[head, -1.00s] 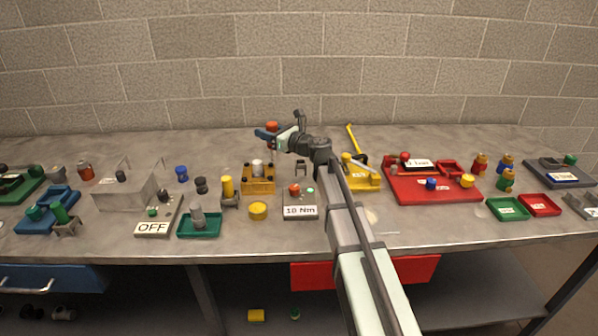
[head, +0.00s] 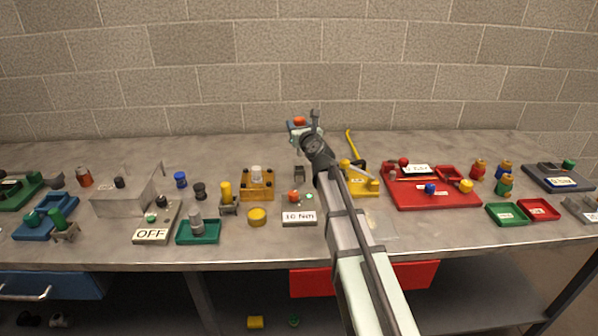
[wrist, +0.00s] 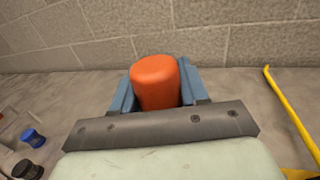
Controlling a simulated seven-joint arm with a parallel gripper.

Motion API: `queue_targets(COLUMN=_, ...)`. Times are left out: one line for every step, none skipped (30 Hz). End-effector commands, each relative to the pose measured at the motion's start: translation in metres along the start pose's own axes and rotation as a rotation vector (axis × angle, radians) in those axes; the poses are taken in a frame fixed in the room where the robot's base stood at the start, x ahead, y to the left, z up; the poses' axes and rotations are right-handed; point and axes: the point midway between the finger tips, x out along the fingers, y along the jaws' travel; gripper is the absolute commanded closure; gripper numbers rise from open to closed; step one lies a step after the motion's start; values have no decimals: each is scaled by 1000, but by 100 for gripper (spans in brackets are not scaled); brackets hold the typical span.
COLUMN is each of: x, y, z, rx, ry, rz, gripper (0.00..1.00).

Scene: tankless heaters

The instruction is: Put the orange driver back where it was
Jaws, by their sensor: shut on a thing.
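The orange driver (wrist: 157,82) shows its rounded orange handle top between the two blue fingers of my gripper (wrist: 155,95) in the wrist view. In the head view the orange top of the driver (head: 299,120) sticks up just above my gripper (head: 304,129), which is held over the back of the bench. My gripper is shut on the driver. The driver's lower part is hidden behind the gripper and arm. Below it, a small dark grey stand (head: 299,173) is on the bench, empty as far as I can see.
A wooden block (head: 257,191) with a light peg stands left of the stand. A grey box labelled 10 Nm (head: 299,218) is in front of it. A yellow fixture (head: 361,185) with a yellow bar (head: 352,143) and a red tray (head: 430,201) are to the right. The back strip is mostly clear.

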Motion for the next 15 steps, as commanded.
queue_targets(x=0, y=0, z=-5, rx=2, ry=1, rz=-1, gripper=87)
queue_targets(x=0, y=0, z=-8, rx=2, ry=2, rz=-1, gripper=87)
queue_targets(x=0, y=0, z=-13, rx=2, ry=2, rz=0, gripper=87)
queue_targets(x=0, y=0, z=-17, rx=2, ry=2, rz=0, gripper=87)
queue_targets(x=0, y=0, z=-21, rx=3, ry=2, rz=-1, gripper=87)
queue_targets(x=0, y=0, z=-27, rx=3, ry=2, rz=-1, gripper=87)
queue_targets(x=0, y=0, z=-30, rx=3, ry=2, rz=-1, gripper=87)
queue_targets(x=0, y=0, z=-34, rx=2, ry=2, rz=-1, gripper=87)
queue_targets(x=0, y=0, z=-38, rx=2, ry=2, rz=-1, gripper=87)
queue_targets(x=0, y=0, z=-41, rx=2, ry=2, rz=-1, gripper=87)
queue_targets(x=0, y=0, z=-44, rx=2, ry=2, rz=-1, gripper=87)
queue_targets(x=0, y=0, z=-48, rx=2, ry=2, rz=-1, gripper=87)
queue_targets(x=0, y=0, z=-50, rx=2, ry=2, rz=-1, gripper=87)
queue_targets(x=0, y=0, z=-52, rx=2, ry=2, rz=0, gripper=87)
queue_targets(x=0, y=0, z=-54, rx=1, ry=2, rz=0, gripper=87)
